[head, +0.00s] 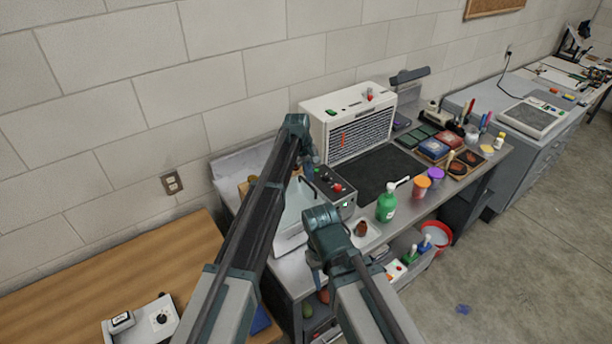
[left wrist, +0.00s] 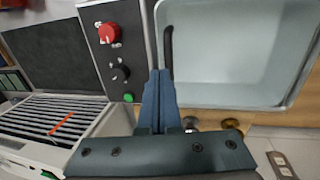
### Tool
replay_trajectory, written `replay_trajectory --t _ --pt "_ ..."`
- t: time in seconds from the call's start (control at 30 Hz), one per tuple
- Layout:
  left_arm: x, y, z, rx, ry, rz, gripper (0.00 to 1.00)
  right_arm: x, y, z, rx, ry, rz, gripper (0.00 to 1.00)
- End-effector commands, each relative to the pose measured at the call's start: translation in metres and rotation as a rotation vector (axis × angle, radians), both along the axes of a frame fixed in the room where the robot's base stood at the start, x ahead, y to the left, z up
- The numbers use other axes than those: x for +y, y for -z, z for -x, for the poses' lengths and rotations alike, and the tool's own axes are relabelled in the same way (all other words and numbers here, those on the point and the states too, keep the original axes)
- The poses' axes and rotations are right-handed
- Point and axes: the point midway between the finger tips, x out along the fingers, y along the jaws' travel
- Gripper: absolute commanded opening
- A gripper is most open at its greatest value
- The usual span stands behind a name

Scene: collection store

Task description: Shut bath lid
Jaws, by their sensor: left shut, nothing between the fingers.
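The bath has a pale tank (head: 292,207) in the head view, partly hidden behind my left arm. In the left wrist view the tank (left wrist: 240,50) shows a pale inside and a metal rim; I cannot clearly make out the lid. A black curved bar (left wrist: 168,52) stands at the tank's edge by the control box. My left gripper (left wrist: 160,85) is shut and empty, over the gap between control box and tank. My right gripper (head: 322,262) is low in front of the bench; its fingers are unclear.
A white slatted unit (head: 345,115) stands behind the control box. A dark mat (head: 372,170), a green bottle (head: 387,206) and several jars are to the right. A wooden table (head: 110,260) is at left. The wall is close behind.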

Motion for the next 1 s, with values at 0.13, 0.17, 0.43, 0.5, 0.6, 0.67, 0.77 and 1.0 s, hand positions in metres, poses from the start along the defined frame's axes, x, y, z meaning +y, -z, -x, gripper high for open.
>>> replay_trajectory --t 0.13,0.17,0.43,0.5,0.6,0.67,0.77,1.0 --pt "-0.002 0.007 -0.001 -0.001 0.001 0.001 0.00 0.000 0.007 0.000 0.000 0.000 0.000 0.50" --pt "-0.003 0.007 -0.002 -0.001 0.001 0.001 0.00 0.000 0.007 0.000 0.000 0.000 0.000 0.50" --pt "-0.004 0.009 0.000 0.002 0.004 0.001 0.00 0.000 0.009 0.000 0.000 0.001 0.000 0.50" --pt "-0.005 0.009 0.000 0.003 0.004 0.002 0.00 0.000 0.009 0.000 0.000 0.001 0.000 0.50" --pt "-0.005 0.009 0.001 0.004 0.004 0.002 0.00 0.000 0.009 0.000 0.000 0.001 0.000 0.50" --pt "-0.005 0.009 0.001 0.005 0.005 0.002 0.00 0.000 0.009 0.000 0.000 0.001 0.000 0.50" --pt "-0.005 0.008 0.001 0.004 0.005 0.003 0.00 0.000 0.008 0.000 0.000 0.001 0.000 0.50" --pt "-0.003 -0.006 0.003 0.004 0.005 0.004 0.00 0.000 -0.006 0.000 0.000 0.000 0.000 0.50"
